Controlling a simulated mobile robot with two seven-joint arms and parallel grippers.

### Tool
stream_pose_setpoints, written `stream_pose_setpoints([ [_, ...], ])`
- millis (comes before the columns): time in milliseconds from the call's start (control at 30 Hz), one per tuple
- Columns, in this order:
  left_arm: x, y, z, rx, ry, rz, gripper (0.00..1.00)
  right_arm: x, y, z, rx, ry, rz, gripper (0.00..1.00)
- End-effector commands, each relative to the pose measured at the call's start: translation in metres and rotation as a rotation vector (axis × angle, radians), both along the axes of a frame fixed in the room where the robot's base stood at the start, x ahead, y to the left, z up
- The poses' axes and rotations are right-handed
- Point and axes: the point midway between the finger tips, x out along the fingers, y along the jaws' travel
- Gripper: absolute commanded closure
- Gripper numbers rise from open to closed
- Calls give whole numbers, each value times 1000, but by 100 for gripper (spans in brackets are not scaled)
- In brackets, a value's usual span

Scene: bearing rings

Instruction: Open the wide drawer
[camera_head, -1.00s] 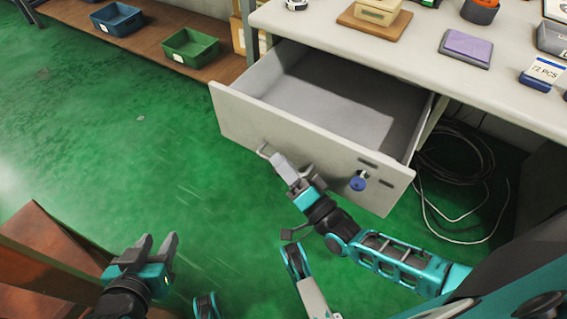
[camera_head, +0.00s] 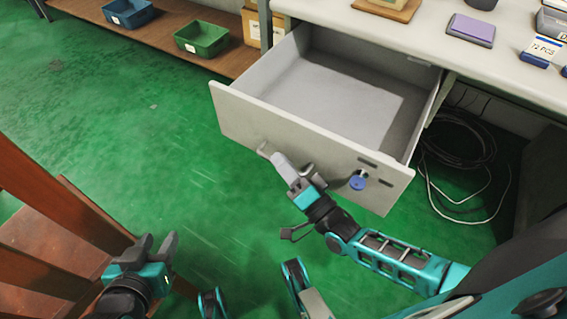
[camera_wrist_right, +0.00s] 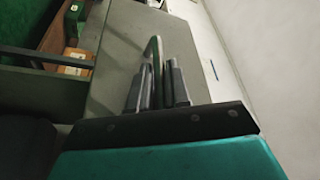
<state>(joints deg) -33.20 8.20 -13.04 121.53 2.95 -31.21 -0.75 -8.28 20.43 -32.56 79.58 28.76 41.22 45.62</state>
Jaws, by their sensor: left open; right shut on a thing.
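The wide drawer (camera_head: 235,112) under the workbench stands pulled out, and its grey interior is empty. Its front panel faces me, with a blue key or tag (camera_head: 357,183) at the lock on the right part. My right gripper (camera_head: 275,158) is at the handle on the front panel and shut on it. In the right wrist view the handle (camera_wrist_right: 153,48) runs between the two close fingers (camera_wrist_right: 158,85). Much of the handle is hidden by the gripper. My left gripper (camera_head: 157,247) is open and empty, low at the left, away from the drawer.
The workbench top (camera_head: 450,65) holds a purple pad (camera_head: 472,29) and several small boxes. A low shelf at the back left carries a green bin (camera_head: 201,39) and a blue bin (camera_head: 128,13). Cables (camera_head: 455,150) lie right of the drawer. A brown wooden piece (camera_head: 50,215) stands near my left arm.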

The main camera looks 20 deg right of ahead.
Motion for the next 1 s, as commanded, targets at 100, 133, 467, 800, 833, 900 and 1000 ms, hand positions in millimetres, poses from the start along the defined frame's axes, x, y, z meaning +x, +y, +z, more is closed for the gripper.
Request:
stream_pose_setpoints([
  [100,0,0,0,0,0,0,57,-1,-1,-1,-1,3,-1,100],
  [133,0,0,0,1,0,1,57,-1,-1,-1,-1,3,-1,100],
  [467,0,1,0,1,0,1,57,-1,-1,-1,-1,3,-2,77],
  [800,0,1,8,1,-4,3,57,0,0,14,2,-1,-1,77],
  [833,1,1,11,0,-5,3,57,0,0,19,2,-1,-1,77],
  [900,1,2,18,2,-10,5,57,0,-1,34,3,-5,-1,77],
  [1000,1,4,26,6,-16,11,57,1,-2,62,2,-14,-5,49],
])
